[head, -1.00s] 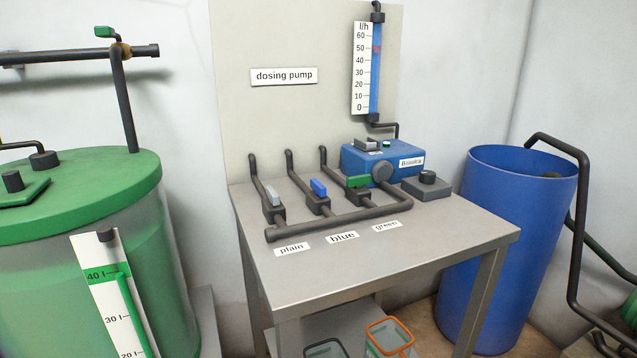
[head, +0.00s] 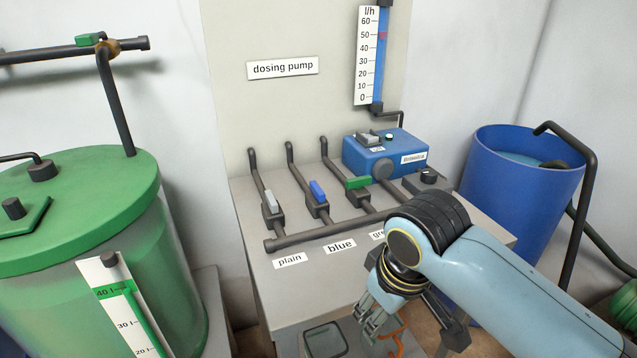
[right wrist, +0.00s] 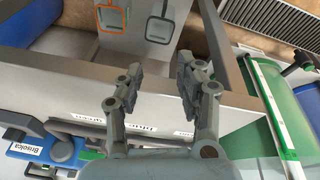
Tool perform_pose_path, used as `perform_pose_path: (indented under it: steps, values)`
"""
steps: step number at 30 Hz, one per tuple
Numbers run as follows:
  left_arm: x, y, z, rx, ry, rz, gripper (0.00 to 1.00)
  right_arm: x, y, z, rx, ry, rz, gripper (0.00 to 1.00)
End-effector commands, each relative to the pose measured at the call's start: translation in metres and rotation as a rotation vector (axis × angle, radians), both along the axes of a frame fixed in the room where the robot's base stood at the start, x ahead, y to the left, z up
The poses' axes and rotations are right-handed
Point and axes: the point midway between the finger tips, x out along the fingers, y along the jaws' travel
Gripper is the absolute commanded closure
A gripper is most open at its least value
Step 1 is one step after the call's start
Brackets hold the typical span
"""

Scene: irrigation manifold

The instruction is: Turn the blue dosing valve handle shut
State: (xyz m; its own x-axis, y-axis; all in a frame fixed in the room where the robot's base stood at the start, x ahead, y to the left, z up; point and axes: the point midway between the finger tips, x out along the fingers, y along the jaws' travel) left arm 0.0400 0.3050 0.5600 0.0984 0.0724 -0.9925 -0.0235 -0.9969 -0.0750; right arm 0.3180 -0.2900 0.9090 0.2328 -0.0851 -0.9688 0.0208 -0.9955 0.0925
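The blue valve handle (head: 318,190) sits on the middle of three pipe branches on the grey bench. It lies roughly along its pipe, above the "blue" label (head: 339,246). The grey plain handle (head: 270,201) also lies along its pipe; the green handle (head: 358,183) lies across its own. My right gripper (head: 370,318) is in front of the bench's front edge, apart from the valves and pointing down. In the right wrist view its two fingers (right wrist: 158,72) are spread and empty. The blue handle is hidden there behind the gripper. My left gripper is not in view.
The blue dosing pump (head: 385,155) stands behind the valves, with a flow gauge (head: 368,60) on the panel above. A green tank (head: 80,205) stands left and a blue barrel (head: 500,190) right. Two small baskets are below the bench top. The bench's left front is clear.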

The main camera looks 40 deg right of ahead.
Motion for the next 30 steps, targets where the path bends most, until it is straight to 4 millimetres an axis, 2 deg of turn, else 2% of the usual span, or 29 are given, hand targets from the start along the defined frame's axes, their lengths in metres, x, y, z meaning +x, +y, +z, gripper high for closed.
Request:
perform_pose_path:
  steps: [1,4,13,17,20,23,27,30]
  values:
    - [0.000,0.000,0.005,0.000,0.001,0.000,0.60,0.001,0.001,0.017,0.000,-0.008,0.002,0.63]
    - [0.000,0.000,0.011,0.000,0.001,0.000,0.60,0.008,0.001,0.046,-0.002,-0.010,-0.001,0.63]
    - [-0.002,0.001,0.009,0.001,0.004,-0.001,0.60,0.070,-0.013,0.042,0.003,0.040,-0.047,0.63]
    - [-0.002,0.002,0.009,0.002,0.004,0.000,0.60,0.103,-0.021,0.047,0.011,0.065,-0.076,0.63]
    - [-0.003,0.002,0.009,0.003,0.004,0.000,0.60,0.136,-0.029,0.058,0.018,0.088,-0.106,0.63]
    - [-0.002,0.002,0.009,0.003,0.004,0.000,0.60,0.175,-0.040,0.077,0.034,0.120,-0.146,0.63]
    - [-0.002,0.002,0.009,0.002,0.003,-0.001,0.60,0.228,-0.054,0.121,0.071,0.170,-0.208,0.63]
    - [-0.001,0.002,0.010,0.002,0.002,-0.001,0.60,0.250,-0.061,0.148,0.094,0.198,-0.241,0.63]
